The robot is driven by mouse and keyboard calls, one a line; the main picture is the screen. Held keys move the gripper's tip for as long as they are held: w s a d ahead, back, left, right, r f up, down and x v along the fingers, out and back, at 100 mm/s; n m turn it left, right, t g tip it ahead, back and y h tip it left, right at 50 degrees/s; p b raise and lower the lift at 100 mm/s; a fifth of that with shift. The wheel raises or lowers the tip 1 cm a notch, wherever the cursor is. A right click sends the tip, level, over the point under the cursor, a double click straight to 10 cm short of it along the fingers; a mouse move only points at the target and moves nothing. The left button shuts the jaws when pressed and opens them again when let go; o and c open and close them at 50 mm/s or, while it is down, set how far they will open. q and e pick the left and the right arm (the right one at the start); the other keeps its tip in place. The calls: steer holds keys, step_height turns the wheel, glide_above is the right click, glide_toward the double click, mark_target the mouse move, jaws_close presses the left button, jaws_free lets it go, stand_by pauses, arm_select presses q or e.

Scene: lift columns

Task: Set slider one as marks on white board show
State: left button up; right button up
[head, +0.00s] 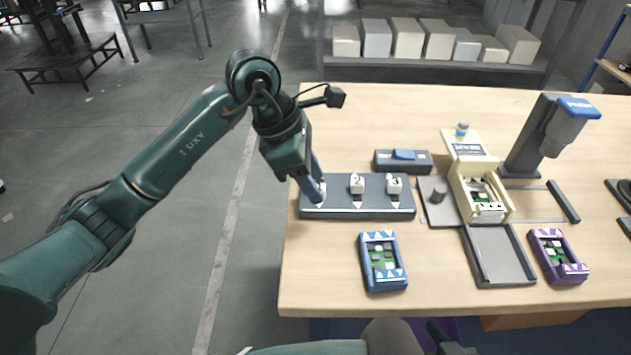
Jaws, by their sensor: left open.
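A dark grey slider base (357,208) lies near the left edge of the table. It carries white knobs, one marked 2 (357,183) and one to its right (394,184) whose number is hard to read. White triangle marks lie in front of the knobs. My left gripper (318,192) is open and points down at the left end of the base, where slider one sits. It hides most of that slider, and I cannot tell whether the fingers touch it. I cannot make out a white board with marks. My right gripper is not in view.
Behind the base lies a grey box with a blue top (404,155). In front is a blue-framed unit (383,262). To the right stand a cream fixture (463,147), a grey press (545,130) and a purple-framed unit (560,257). The front left table corner is clear.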

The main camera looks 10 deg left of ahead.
arm_select(q)
steer(key=v, duration=1.1)
steer(key=shift+r, duration=0.25)
steer(key=shift+s, duration=0.1)
